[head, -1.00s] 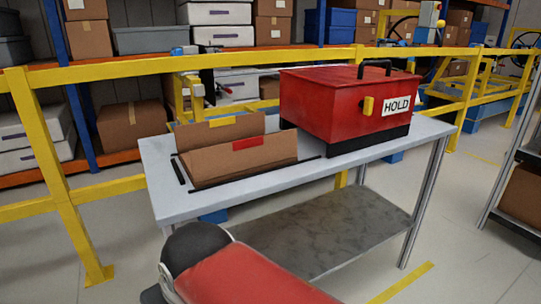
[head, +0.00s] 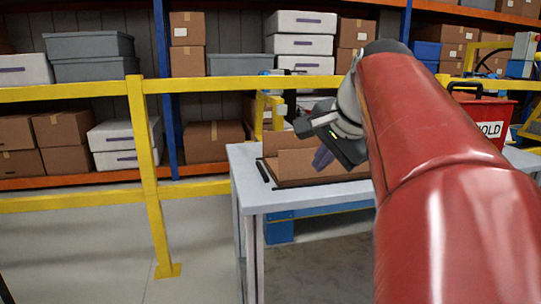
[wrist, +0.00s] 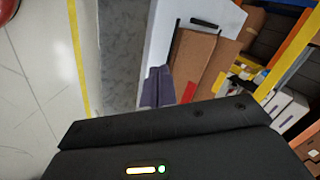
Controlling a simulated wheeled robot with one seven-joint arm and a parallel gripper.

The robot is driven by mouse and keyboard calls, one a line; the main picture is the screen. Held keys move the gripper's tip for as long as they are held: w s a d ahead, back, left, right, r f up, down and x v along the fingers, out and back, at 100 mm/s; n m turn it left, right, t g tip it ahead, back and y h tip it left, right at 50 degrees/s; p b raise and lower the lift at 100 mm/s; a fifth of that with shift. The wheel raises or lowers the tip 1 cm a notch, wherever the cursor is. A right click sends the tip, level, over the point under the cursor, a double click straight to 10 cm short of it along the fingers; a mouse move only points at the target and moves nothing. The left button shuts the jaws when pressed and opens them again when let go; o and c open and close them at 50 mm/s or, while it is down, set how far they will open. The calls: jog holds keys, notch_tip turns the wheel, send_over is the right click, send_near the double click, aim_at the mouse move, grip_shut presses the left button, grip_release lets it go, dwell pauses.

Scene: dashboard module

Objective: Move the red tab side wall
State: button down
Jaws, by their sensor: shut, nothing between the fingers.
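The brown side wall (wrist: 190,60) with the red tab (wrist: 189,92) stands on the table in the wrist view. Its brown face also shows in the head view (head: 291,164), partly behind my gripper and arm; the red tab is hidden there. My gripper (head: 322,158) is shut and empty, with its purple fingers in front of the brown panels. In the wrist view the fingers (wrist: 157,88) are just left of the red tab; I cannot tell whether they touch it. A second brown panel (wrist: 222,62) stands behind the side wall.
The grey table (head: 253,190) has a black strip near its left end. A red box (head: 487,112) with a "HOLD" label sits at the right, partly hidden by my arm. A yellow railing (head: 200,86) and loaded shelves are behind. Floor at left is clear.

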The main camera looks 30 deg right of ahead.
jog(key=s+d+r+m+h+b, duration=0.1)
jog(key=d+r+m+b, duration=0.1)
jog(key=d+r+m, duration=0.5)
jog(key=shift+n+t, duration=0.4)
jog(key=shift+n, duration=0.5)
jog(key=d+x, duration=0.1)
jog(key=x, duration=0.3)
jog(key=b+x, duration=0.1)
jog(key=x, duration=0.4)
jog(key=d+x, duration=0.1)
jog(key=x, duration=0.4)
jog(key=shift+d+r+b, duration=0.3)
jog(key=shift+r+b, duration=0.05)
jog(key=shift+r, duration=0.05)
jog(key=shift+w+d, duration=0.1)
jog(key=shift+w, duration=0.4)
jog(key=shift+r+p, duration=0.15)
jog(key=shift+p, duration=0.25)
